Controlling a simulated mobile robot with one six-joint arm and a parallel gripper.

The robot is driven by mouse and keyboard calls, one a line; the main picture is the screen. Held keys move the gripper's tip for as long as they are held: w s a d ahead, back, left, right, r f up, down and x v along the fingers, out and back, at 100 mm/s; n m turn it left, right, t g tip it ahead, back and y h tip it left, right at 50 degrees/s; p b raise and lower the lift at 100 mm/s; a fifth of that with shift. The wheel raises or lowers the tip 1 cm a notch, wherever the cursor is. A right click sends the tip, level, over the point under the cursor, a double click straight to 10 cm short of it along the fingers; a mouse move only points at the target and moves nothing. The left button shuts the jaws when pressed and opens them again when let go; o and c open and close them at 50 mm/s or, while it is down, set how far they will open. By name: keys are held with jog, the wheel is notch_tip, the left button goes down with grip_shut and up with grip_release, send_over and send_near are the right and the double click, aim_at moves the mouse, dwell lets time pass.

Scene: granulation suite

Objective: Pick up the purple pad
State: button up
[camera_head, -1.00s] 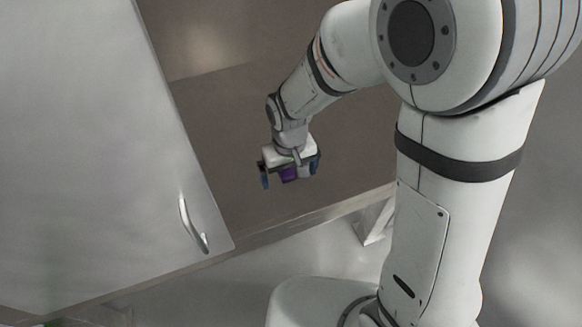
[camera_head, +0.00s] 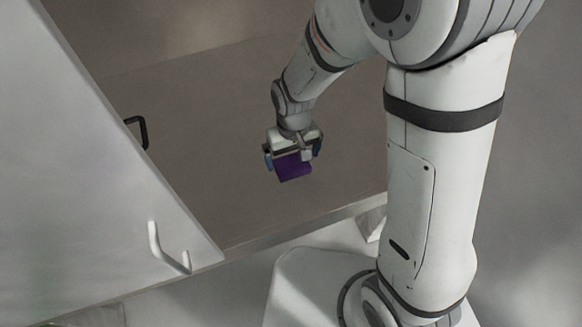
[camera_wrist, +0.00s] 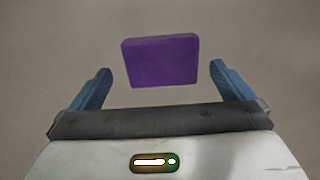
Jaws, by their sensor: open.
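The purple pad (camera_head: 293,168) is a small block on the brown surface, just beyond my gripper in the head view. My gripper (camera_head: 292,158) is open with its blue fingers apart, and it partly hides the pad's upper edge there. In the wrist view the purple pad (camera_wrist: 161,61) shows whole, lying between the lines of the two blue fingertips and a little ahead of them. My gripper (camera_wrist: 161,75) is empty, and neither finger visibly touches the pad.
A large pale panel (camera_head: 70,170) with a light handle (camera_head: 165,250) stands at the left. A black handle (camera_head: 142,132) shows behind its edge. The brown surface (camera_head: 215,160) around the pad is clear, and its front edge (camera_head: 300,224) runs below.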

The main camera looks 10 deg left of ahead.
aim_at(292, 165)
notch_tip(292, 165, down, 3)
jog(key=shift+r+b, duration=0.2)
jog(key=shift+b, duration=0.15)
jog(key=shift+s, duration=0.1)
jog(key=shift+c, duration=0.2)
jog(key=c, duration=1)
notch_tip(292, 165, up, 10)
jog(key=p, duration=0.4)
jog(key=shift+p, duration=0.3)
